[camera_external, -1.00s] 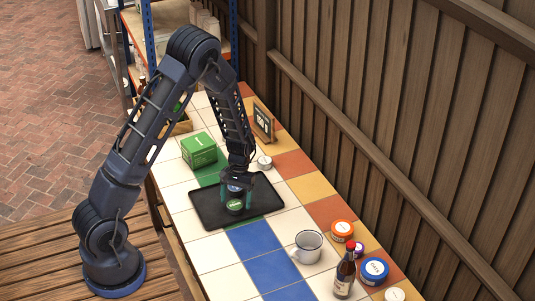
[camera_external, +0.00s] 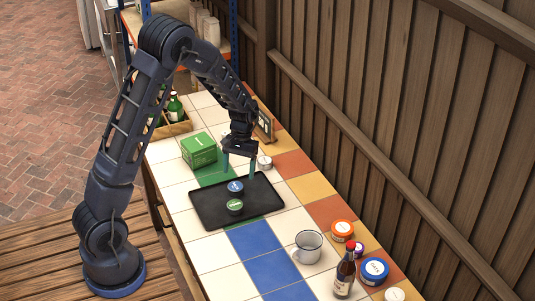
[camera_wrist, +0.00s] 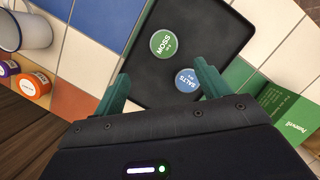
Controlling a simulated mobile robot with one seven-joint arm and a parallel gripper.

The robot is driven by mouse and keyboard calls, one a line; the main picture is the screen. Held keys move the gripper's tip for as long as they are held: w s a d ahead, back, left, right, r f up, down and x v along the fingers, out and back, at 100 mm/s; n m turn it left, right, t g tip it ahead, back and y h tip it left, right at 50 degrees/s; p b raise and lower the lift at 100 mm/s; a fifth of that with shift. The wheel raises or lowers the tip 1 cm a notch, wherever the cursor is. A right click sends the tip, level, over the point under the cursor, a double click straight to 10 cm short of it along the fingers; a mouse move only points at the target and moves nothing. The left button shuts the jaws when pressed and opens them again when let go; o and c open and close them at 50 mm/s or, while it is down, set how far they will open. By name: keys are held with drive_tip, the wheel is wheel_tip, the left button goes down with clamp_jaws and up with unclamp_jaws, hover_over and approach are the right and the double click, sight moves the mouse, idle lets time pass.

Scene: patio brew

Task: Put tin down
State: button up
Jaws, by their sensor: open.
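A blue-lidded tin labelled SALTS (camera_external: 236,186) rests on the black tray (camera_external: 205,212). It also shows in the wrist view (camera_wrist: 187,82). A green-lidded tin labelled MOSS (camera_external: 235,206) sits beside it on the same tray, and in the wrist view (camera_wrist: 163,43) the two are apart. My gripper (camera_external: 239,168) is open and empty above the tray, over the blue tin. In the wrist view its two teal fingers (camera_wrist: 162,82) stand wide apart, with the blue tin between and beyond them.
A green box (camera_external: 199,150) stands left of the tray. A small pale tin (camera_external: 265,162) and a sign (camera_external: 263,122) are behind it. A white mug (camera_external: 308,246), a brown bottle (camera_external: 345,273) and several tubs, one orange (camera_external: 342,230), stand at the right. Tiles between tray and mug are clear.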

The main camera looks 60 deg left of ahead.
drive_tip(key=s+d+r+m+t, duration=0.1)
drive_tip(key=s+d+r+m, duration=0.2)
drive_tip(key=r, duration=0.4)
drive_tip(key=s+d+r+t+y, duration=0.1)
drive_tip(key=s+d+r, duration=0.2)
drive_tip(key=d+r, duration=0.35)
drive_tip(key=s+d+r+m+t, duration=0.1)
drive_tip(key=s+d+r+m, duration=0.15)
drive_tip(key=r, duration=0.55)
drive_tip(key=s+d+r+m+t, duration=0.1)
drive_tip(key=s+d+r, duration=0.1)
drive_tip(key=s, duration=0.4)
drive_tip(key=s+d+r+m+t+y, duration=0.1)
drive_tip(key=s+d+r, duration=0.2)
drive_tip(key=s+d, duration=0.1)
drive_tip(key=s+d+r+m+t, duration=0.1)
drive_tip(key=s+d+r, duration=0.1)
drive_tip(key=s, duration=0.5)
drive_tip(key=shift+s+d+r+t, duration=0.3)
drive_tip(key=shift+d+r+t, duration=0.1)
